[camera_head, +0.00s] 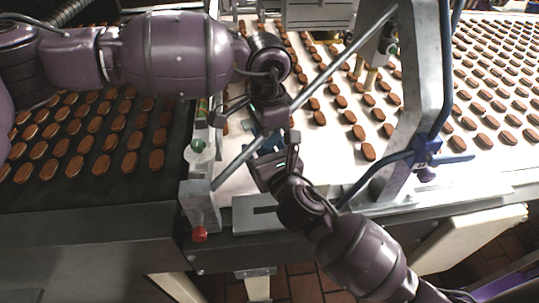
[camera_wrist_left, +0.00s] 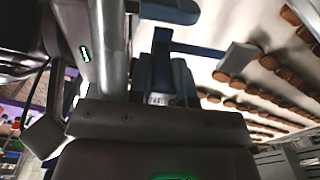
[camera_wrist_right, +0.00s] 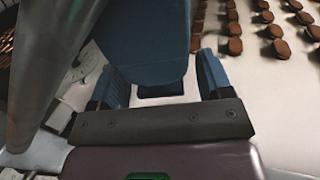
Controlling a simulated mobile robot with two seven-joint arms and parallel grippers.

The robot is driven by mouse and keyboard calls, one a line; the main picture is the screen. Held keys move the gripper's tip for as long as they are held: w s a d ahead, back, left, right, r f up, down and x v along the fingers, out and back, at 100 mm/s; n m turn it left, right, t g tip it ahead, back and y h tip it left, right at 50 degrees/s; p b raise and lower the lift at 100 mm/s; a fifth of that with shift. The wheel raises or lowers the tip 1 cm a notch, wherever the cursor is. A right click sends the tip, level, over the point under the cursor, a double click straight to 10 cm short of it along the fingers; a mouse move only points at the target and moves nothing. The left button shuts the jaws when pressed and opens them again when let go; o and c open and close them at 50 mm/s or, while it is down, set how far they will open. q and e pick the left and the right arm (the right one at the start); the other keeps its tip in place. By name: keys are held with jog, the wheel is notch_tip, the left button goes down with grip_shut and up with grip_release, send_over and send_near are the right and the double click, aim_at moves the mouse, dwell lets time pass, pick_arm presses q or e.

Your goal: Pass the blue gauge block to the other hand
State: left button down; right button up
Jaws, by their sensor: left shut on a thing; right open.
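The blue gauge block (camera_head: 264,140) is between my two grippers in the head view, partly hidden by both. My left gripper (camera_head: 262,122) is shut on it from above. My right gripper (camera_head: 275,157) comes from below right and is open. In the right wrist view, the blue block (camera_wrist_right: 146,42) fills the upper middle, in line with the gap between the blue-padded fingers of my right gripper (camera_wrist_right: 160,85). I cannot tell whether those fingers touch it. In the left wrist view, blue surfaces show just beyond my left gripper's palm, but block and fingers are hard to separate.
A diagonal metal bar (camera_head: 340,57) passes close to both grippers. A grey post (camera_head: 408,110) with a blue clamp (camera_head: 425,152) stands right. A red knob (camera_head: 199,234) is at the front left. Brown biscuits lie on the dark belt (camera_head: 80,190) and white belt (camera_head: 385,165).

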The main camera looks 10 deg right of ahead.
jog(key=shift+w, duration=0.1)
jog(key=shift+c, duration=0.4)
jog(key=c, duration=1)
pick_arm(q)
jog(key=c, duration=1)
grip_release()
pick_arm(e)
jog(key=shift+c, duration=0.2)
pick_arm(q)
jog(key=shift+o, duration=0.2)
jog(key=shift+r, duration=0.1)
